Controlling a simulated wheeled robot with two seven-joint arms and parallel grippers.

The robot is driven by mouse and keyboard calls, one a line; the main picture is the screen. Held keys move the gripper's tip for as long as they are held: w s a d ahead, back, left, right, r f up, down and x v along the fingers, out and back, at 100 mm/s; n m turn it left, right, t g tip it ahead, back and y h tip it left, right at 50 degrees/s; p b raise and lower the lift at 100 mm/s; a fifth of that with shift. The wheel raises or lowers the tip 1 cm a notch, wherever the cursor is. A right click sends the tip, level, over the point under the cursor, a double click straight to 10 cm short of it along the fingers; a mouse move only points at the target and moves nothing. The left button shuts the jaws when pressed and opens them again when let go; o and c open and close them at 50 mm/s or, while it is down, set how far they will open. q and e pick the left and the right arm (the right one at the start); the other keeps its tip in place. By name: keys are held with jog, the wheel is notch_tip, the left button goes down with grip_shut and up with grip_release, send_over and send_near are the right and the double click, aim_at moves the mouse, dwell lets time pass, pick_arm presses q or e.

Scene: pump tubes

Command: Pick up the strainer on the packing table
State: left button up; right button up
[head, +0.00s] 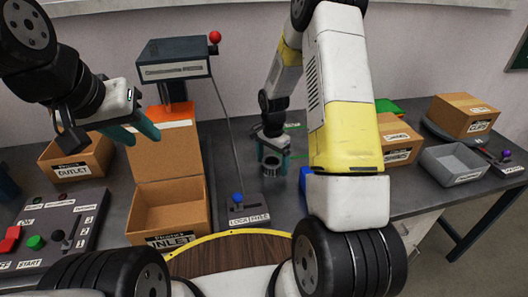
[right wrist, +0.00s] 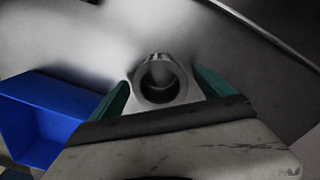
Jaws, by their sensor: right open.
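The strainer, a grey metal ring-shaped piece with a round opening, stands on the dark packing table; in the head view it shows (head: 272,168) below my right gripper (head: 273,154). In the right wrist view the strainer (right wrist: 158,78) lies between the two teal fingers, with a visible gap on the right side; the left finger is close to it. My right gripper is open around or just above it; exact height is hard to tell. My left gripper (head: 136,131) is open and empty, above the table near the cardboard boxes at the left.
An inlet box (head: 168,213) and outlet box (head: 76,166) stand at the left, with a button panel (head: 55,232). A blue-knobbed lock/free box (head: 244,208) is just left of the strainer. A blue bin (right wrist: 42,115) is close to the right gripper. A grey bin (head: 455,163) stands right.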

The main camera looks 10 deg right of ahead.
jog(key=shift+f, duration=0.65)
jog(key=c, duration=1.7)
jog(key=shift+r, duration=0.1)
